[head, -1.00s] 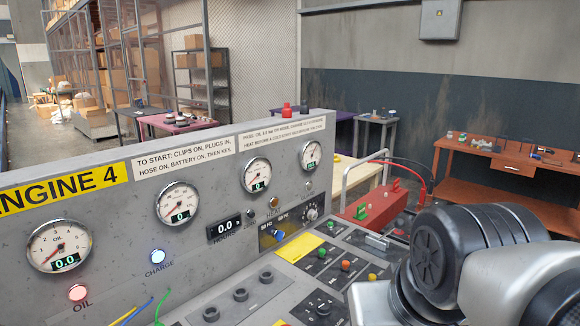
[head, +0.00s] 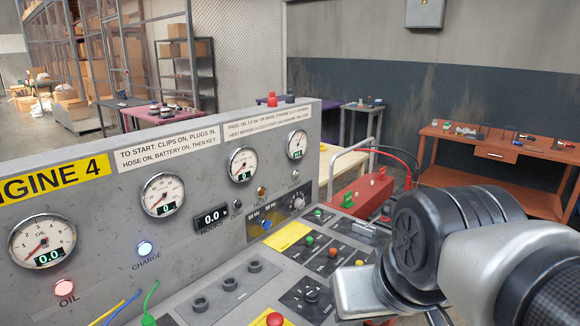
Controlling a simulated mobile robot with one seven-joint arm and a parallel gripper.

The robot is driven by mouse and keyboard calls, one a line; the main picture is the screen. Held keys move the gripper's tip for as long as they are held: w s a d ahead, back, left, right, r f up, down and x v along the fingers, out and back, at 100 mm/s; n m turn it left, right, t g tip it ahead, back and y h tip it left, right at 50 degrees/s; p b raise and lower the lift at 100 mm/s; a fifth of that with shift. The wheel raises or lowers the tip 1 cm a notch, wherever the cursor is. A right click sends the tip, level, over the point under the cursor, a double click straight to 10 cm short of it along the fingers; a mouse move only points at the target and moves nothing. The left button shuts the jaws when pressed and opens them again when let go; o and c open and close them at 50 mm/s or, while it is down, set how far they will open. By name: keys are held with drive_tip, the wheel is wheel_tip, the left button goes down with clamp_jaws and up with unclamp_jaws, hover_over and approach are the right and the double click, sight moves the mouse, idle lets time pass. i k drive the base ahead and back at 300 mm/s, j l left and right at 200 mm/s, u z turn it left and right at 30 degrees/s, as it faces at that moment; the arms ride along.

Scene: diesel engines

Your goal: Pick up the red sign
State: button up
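I cannot pick out a red sign in the head view. Several red things show, but none is clearly a sign: a red box (head: 362,195) with a pale handle frame behind the console, a red button (head: 274,320) at the bottom edge, and a red knob (head: 272,99) above the panel's top edge. My arm's dark and silver links fill the lower right, in front of the console's right end. My gripper itself does not show, so its opening and anything in it are hidden.
The grey ENGINE 4 panel (head: 98,210) with gauges and lamps stands close at left. Its sloping switch deck (head: 235,295) runs below, with coloured cables at its lower left. An orange-brown workbench (head: 463,177) holding small items stands at the back right. Shelving and tables stand farther back.

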sight(382, 176)
drive_tip(key=i+l+z, duration=0.5)
drive_tip(key=l, duration=0.25)
drive_tip(key=i+l+z, duration=0.45)
drive_tip(key=l, duration=0.2)
drive_tip(key=i+l+z, duration=0.4)
drive_tip(key=i, duration=0.3)
drive_tip(key=i+z, duration=0.35)
drive_tip(key=i, duration=0.35)
drive_tip(key=i+u, duration=0.1)
drive_tip(key=i, duration=1.55)
drive_tip(key=i+u, duration=0.15)
drive_tip(key=i, duration=0.65)
drive_tip(key=i+l+u, duration=0.15)
drive_tip(key=i, duration=0.65)
drive_tip(key=i+u, duration=0.3)
drive_tip(key=u, duration=0.2)
drive_tip(key=i+u, duration=0.3)
drive_tip(key=u, duration=0.2)
drive_tip(key=i+l+u, duration=0.2)
drive_tip(key=u, duration=0.25)
drive_tip(key=i+u, duration=0.15)
drive_tip(key=u, duration=0.3)
drive_tip(key=i+u, duration=0.15)
drive_tip(key=u, duration=0.25)
drive_tip(key=i+u, duration=0.2)
drive_tip(key=u, duration=0.25)
drive_tip(key=i+l+u, duration=0.1)
drive_tip(key=u, duration=0.35)
